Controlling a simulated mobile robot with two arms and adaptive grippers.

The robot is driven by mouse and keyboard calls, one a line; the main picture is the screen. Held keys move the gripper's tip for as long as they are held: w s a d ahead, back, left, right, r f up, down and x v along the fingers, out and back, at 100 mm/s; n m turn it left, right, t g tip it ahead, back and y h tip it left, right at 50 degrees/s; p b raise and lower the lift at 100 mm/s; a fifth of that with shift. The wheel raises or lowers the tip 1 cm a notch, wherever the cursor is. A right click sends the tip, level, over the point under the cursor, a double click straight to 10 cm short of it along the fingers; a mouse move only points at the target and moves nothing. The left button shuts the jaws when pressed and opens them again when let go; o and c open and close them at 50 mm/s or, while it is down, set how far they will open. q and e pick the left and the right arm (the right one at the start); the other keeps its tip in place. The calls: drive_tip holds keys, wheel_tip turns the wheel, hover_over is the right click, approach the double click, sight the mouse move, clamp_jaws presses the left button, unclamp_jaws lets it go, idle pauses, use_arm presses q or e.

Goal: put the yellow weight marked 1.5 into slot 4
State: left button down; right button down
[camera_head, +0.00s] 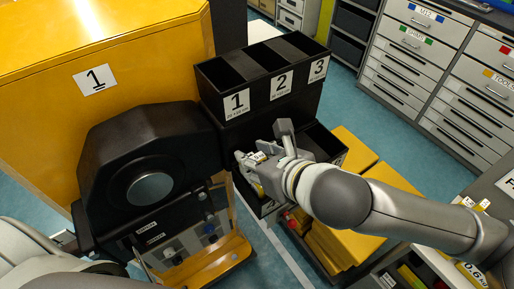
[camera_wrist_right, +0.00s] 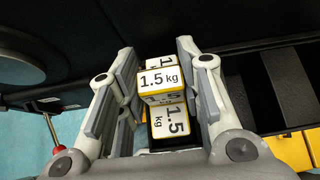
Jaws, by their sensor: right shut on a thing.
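My right gripper (camera_head: 262,170) is in front of the lower part of the black slotted rack (camera_head: 222,80). It is shut on a yellow weight with white faces marked 1.5 kg (camera_wrist_right: 160,78), which sits between the fingers in the right wrist view. A second 1.5 label (camera_wrist_right: 171,121) shows just below; I cannot tell whether it is on the same weight. The rack's upper slots carry labels 1, 2 and 3. A lower black compartment (camera_head: 326,142) is partly hidden by my right arm, and no label 4 is visible. My left gripper is not in view.
A black machine (camera_head: 150,145) with a round grey disc stands left of the rack, before a large yellow cabinet (camera_head: 120,60). Yellow boxes (camera_head: 352,150) lie right of the gripper. A shelf with weights, one marked 0.6 (camera_head: 470,272), is at the lower right.

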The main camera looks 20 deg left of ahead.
sight(257, 190)
wheel_tip(257, 190, down, 2)
drive_tip(key=shift+f, duration=0.1)
drive_tip(key=shift+f, duration=0.15)
drive_tip(key=c, duration=1.3)
unclamp_jaws()
drive_tip(key=shift+d+f, duration=0.1)
drive_tip(key=shift+f, duration=0.1)
drive_tip(key=o, duration=0.3)
drive_tip(key=shift+s, duration=0.15)
drive_tip(key=shift+r, duration=0.1)
